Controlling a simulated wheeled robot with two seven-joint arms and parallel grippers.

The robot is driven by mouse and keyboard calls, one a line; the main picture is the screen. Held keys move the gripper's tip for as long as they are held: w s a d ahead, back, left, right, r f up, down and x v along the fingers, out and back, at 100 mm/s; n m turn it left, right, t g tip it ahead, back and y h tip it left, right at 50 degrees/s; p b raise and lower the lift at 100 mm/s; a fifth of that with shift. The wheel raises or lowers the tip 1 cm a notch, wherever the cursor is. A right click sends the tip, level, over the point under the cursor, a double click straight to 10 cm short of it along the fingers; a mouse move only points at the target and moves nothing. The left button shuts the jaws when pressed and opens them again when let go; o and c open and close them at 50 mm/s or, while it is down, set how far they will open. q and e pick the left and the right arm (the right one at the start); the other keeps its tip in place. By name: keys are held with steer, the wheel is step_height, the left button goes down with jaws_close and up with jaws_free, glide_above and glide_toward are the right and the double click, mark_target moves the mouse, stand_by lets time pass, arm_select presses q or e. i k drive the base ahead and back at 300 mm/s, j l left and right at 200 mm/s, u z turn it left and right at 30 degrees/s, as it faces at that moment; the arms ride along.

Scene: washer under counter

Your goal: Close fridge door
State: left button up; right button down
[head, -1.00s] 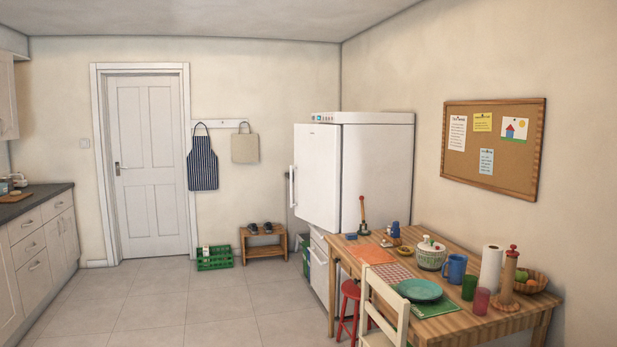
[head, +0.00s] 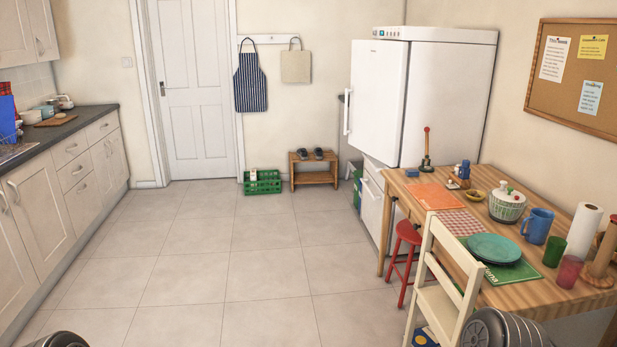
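The white fridge (head: 450,95) stands against the right wall behind the wooden table. Its upper door (head: 378,100) faces left and looks partly open: its handle side sticks out to the left past the cabinet's top panel. The upright white handle (head: 348,104) is on the door's left edge. The inside of the fridge is hidden. A lower white front (head: 371,200) below looks shut. Neither gripper shows; only dark rounded parts of my arms are at the bottom left and bottom right edges.
The wooden table (head: 468,203) with dishes, a cream chair (head: 440,290) and a red stool (head: 407,240) stand right, in front of the fridge. A green crate (head: 262,182) and small bench (head: 315,172) are at the back. The tiled floor (head: 230,255) is clear in the middle.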

mark_target(379, 71)
steer(key=i+z, duration=0.3)
steer(key=i, duration=2.15)
steer(key=i+u, duration=0.1)
steer(key=i, duration=0.6)
steer(key=i+l, duration=0.15)
steer(key=i, duration=0.55)
steer(key=i+l+u, duration=0.15)
steer(key=i, duration=0.6)
steer(key=i+l+u, duration=0.15)
steer(key=i+u, duration=0.25)
steer(key=i+l+u, duration=0.4)
steer(key=i+j, duration=0.05)
steer(key=i, duration=0.1)
